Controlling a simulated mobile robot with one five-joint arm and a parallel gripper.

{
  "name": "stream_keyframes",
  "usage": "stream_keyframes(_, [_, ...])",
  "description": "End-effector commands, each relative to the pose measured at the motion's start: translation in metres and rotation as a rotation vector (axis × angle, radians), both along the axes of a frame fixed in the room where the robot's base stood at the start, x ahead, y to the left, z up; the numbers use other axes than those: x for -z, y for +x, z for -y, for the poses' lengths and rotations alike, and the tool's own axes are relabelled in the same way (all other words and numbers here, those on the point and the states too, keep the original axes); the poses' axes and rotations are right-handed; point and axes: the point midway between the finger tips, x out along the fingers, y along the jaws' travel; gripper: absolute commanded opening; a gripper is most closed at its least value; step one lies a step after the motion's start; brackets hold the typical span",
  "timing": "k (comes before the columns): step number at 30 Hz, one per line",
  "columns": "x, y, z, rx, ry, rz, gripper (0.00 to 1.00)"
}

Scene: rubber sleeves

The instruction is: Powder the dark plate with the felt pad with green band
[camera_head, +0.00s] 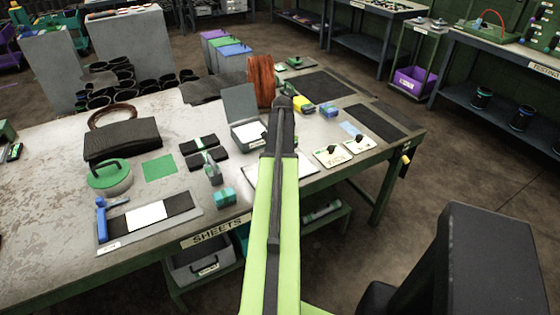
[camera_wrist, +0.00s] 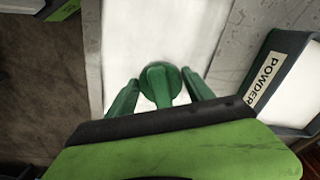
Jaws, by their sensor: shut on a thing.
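My gripper (camera_wrist: 158,92) is shut on a green round-topped piece (camera_wrist: 160,84), seen from above between the two green fingers in the wrist view. It appears to be the felt pad's handle; its underside and band are hidden. It is above a white surface (camera_wrist: 165,35); I cannot tell whether it touches. In the head view my arm hides the gripper and the pad. Dark flat plates lie at the table's right end, one farther back (camera_head: 318,88) and one nearer the right edge (camera_head: 384,121); I cannot tell which is the task's plate.
A box labelled POWDER (camera_wrist: 283,85), with white content, is right of my gripper in the wrist view. An open-lidded grey box (camera_head: 240,104) stands left of my arm. Light cards with black knobs (camera_head: 332,158), a copper-coloured coil (camera_head: 261,80) and coloured blocks (camera_head: 303,104) are nearby.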

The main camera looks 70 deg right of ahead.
Motion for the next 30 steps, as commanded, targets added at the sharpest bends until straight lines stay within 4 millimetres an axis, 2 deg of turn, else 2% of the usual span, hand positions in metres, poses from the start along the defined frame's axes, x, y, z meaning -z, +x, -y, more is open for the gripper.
stream_keyframes(10, [0.002,-0.018,0.025,0.002,0.0,0.0,0.28])
stream_keyframes(20, [0.002,-0.025,0.033,0.001,0.0,0.0,0.28])
stream_keyframes(30, [0.0,-0.043,0.058,0.001,0.0,0.0,0.28])
